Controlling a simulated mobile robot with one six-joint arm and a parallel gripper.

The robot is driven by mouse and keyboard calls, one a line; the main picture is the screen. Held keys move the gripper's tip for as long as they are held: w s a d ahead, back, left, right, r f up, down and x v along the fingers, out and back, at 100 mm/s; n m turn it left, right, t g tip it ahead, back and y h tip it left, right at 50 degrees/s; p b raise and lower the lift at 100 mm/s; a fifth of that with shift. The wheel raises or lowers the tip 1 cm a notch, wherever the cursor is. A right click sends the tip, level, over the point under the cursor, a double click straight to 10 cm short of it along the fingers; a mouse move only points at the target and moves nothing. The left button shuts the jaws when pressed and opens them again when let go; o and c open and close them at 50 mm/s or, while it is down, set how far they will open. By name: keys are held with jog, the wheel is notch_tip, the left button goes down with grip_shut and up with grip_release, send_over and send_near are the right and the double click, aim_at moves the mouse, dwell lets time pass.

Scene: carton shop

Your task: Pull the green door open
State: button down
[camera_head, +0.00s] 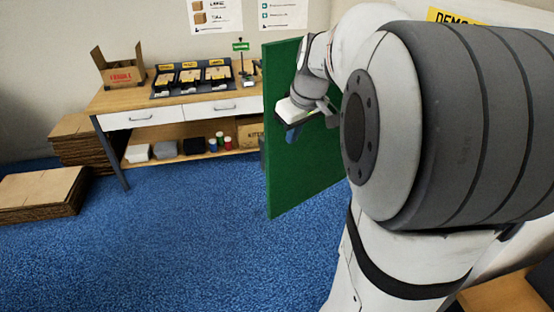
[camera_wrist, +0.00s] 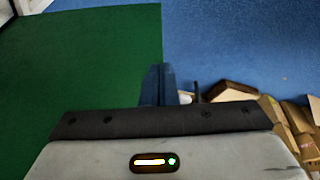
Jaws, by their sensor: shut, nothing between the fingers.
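The green door (camera_head: 300,175) stands upright as a tall flat panel in the middle of the head view, its near face toward my arm. It also fills the left of the wrist view (camera_wrist: 90,60), its straight edge beside my fingers. My gripper (camera_head: 292,133) is in front of the door's face in the head view. In the wrist view, its blue fingers (camera_wrist: 158,80) are shut and empty, overlapping the door's edge in the picture. I cannot tell whether they touch it. My arm hides the door's right side and what it is attached to. No handle shows.
A wooden workbench (camera_head: 180,101) with drawers stands behind the door, holding an open carton (camera_head: 120,72) and a dark tray (camera_head: 154,94). Flat cardboard stacks (camera_head: 42,190) lie at left. Blue floor (camera_head: 190,240) is clear before the bench. Brown cartons (camera_wrist: 292,122) show low right in the wrist view.

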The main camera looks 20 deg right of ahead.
aim_at(276, 148)
jog(key=shift+m+t, duration=0.3)
jog(key=w+f+p, duration=0.1)
jog(key=w+f, duration=0.1)
jog(key=f, duration=0.1)
jog(key=w+f+p, duration=0.1)
jog(key=w+f, duration=0.1)
jog(key=f, duration=0.1)
jog(key=w+a+f+p, duration=0.1)
jog(key=w+f, duration=0.1)
jog(key=f, duration=0.1)
jog(key=shift+w, duration=0.35)
jog(key=shift+w+a+f, duration=0.1)
jog(key=shift+w+a, duration=0.05)
jog(key=shift+w, duration=0.3)
